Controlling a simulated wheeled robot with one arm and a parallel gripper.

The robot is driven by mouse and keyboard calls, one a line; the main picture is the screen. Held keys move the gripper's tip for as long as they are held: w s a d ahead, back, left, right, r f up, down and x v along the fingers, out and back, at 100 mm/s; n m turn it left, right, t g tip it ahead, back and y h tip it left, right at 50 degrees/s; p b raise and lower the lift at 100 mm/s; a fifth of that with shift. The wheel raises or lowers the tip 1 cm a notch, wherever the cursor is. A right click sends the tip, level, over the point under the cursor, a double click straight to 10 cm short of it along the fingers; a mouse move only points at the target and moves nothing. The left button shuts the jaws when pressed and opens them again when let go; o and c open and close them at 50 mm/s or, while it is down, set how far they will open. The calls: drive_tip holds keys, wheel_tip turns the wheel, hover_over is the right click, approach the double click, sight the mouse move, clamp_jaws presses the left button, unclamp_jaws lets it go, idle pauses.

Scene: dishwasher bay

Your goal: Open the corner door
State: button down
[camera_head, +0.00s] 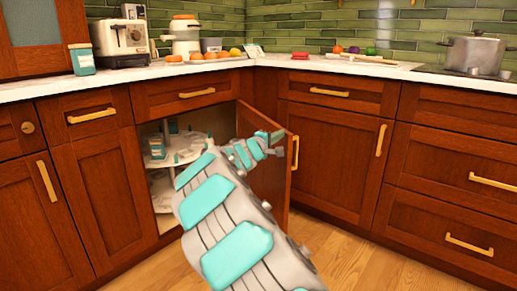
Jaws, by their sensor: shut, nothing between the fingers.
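The corner door (283,185) of the base cabinets stands swung out from its opening. Through the gap, a corner cabinet's round shelves (186,147) show, with small packets and jars on them. My arm reaches up from the bottom of the view, and my gripper (281,142) is at the door's upper part, on the side toward the cabinet opening. It is shut and empty. It looks close to the door panel, but I cannot tell whether it touches. My arm hides part of the door and part of the shelves.
Closed wooden doors and drawers with brass handles stand at left and right. The countertop (345,66) above holds a toaster (122,43), a tray of fruit, a cutting board with vegetables and a pot (475,53). Bare wood floor (350,262) shows at the lower right.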

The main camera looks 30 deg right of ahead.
drive_tip(key=d+n+t+y+b, duration=0.1)
drive_tip(key=d+b, duration=0.3)
drive_tip(key=d, duration=2.2)
drive_tip(key=shift+s+t, duration=0.2)
drive_tip(key=shift+t, duration=0.3)
